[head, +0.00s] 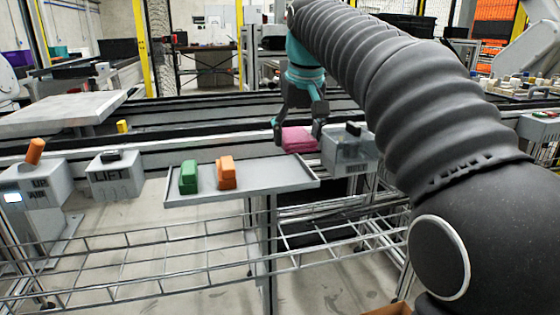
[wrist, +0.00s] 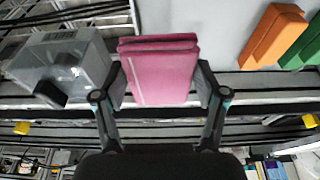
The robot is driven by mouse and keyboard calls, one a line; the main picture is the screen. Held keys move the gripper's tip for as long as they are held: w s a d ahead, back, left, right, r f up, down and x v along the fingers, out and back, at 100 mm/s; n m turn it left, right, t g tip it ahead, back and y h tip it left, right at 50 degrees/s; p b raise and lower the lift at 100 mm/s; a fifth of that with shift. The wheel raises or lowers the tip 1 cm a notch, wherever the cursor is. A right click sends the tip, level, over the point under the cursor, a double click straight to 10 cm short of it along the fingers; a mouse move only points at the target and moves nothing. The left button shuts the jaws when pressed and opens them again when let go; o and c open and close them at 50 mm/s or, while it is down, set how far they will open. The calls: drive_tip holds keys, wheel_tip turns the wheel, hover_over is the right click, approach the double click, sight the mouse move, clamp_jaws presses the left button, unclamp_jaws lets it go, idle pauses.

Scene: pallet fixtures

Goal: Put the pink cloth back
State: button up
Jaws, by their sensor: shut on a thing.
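The pink cloth (head: 298,139) is a folded block near the right end of a grey tray-like shelf (head: 294,184). My gripper (head: 298,131) is shut on it from above, one finger on each side. In the wrist view the pink cloth (wrist: 158,72) fills the space between the fingers of my gripper (wrist: 160,88). The cloth appears at the right back edge of the shelf. I cannot tell whether it touches the shelf.
A green block (head: 188,178) and an orange block (head: 226,173) stand on the shelf's left half. A grey box (head: 350,152) with a black knob is close to the cloth's right. The middle of the shelf is clear. A wire rail (head: 120,262) runs in front.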

sight(279, 170)
drive_tip(key=a+f, duration=0.1)
drive_tip(key=w+a+f, duration=0.1)
drive_tip(key=a, duration=0.1)
drive_tip(key=shift+a+f, duration=0.2)
drive_tip(key=shift+a, duration=0.05)
drive_tip(key=shift+f, duration=1.7)
drive_tip(key=shift+f+b, duration=0.3)
drive_tip(key=shift+b, duration=0.1)
drive_tip(key=o, duration=1.3)
drive_tip(key=shift+b, duration=0.3)
drive_tip(key=p+v, duration=0.3)
drive_tip(key=v, duration=1.1)
drive_tip(key=shift+s+a, duration=0.1)
